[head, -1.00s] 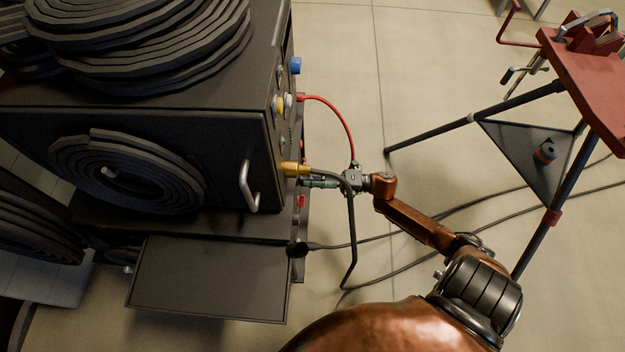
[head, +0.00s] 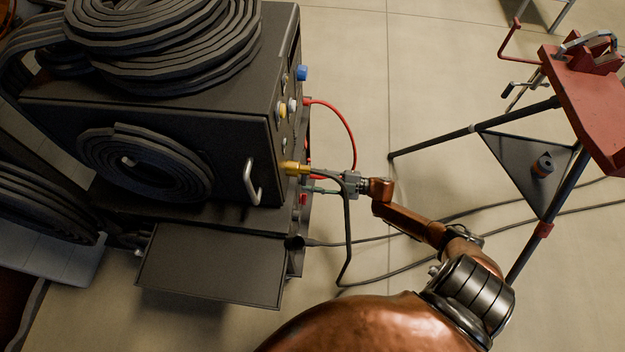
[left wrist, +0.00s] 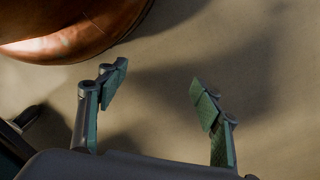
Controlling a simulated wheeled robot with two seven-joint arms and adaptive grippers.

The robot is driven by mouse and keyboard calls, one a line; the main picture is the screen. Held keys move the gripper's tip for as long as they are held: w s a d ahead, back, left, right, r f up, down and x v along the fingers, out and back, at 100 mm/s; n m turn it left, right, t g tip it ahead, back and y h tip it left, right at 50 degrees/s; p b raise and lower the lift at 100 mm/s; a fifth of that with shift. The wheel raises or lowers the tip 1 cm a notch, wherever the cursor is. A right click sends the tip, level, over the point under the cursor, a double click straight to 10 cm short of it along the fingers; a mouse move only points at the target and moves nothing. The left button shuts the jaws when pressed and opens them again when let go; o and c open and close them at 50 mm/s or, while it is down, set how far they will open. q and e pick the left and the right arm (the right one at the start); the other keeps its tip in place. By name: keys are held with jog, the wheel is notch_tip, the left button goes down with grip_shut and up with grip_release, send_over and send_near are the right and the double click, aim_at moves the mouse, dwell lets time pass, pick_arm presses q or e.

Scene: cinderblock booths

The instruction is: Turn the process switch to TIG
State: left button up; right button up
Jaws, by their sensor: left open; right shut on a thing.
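The black welding machine (head: 130,105) stands at left in the head view, its front panel (head: 289,130) seen almost edge-on. Knobs stick out of the panel, including a blue one (head: 302,72) and a yellow one (head: 281,110). My left gripper (left wrist: 160,95) is open and empty above the floor in the left wrist view.
A red-topped stand (head: 590,100) with black legs is at right. A dark shelf (head: 210,265) juts out below the machine. Floor between is mostly clear.

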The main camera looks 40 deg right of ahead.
pick_arm(q)
jog(key=shift+s+a+f, duration=0.1)
jog(key=shift+f, duration=0.4)
jog(key=shift+s+a+f, duration=0.1)
jog(key=shift+f, duration=0.4)
pick_arm(e)
jog(key=shift+f+m, duration=0.1)
jog(key=shift+m, duration=0.9)
pick_arm(q)
jog(key=shift+s, duration=0.1)
pick_arm(e)
jog(key=o, duration=1.2)
jog(key=shift+c, duration=0.2)
jog(key=v, duration=1.2)
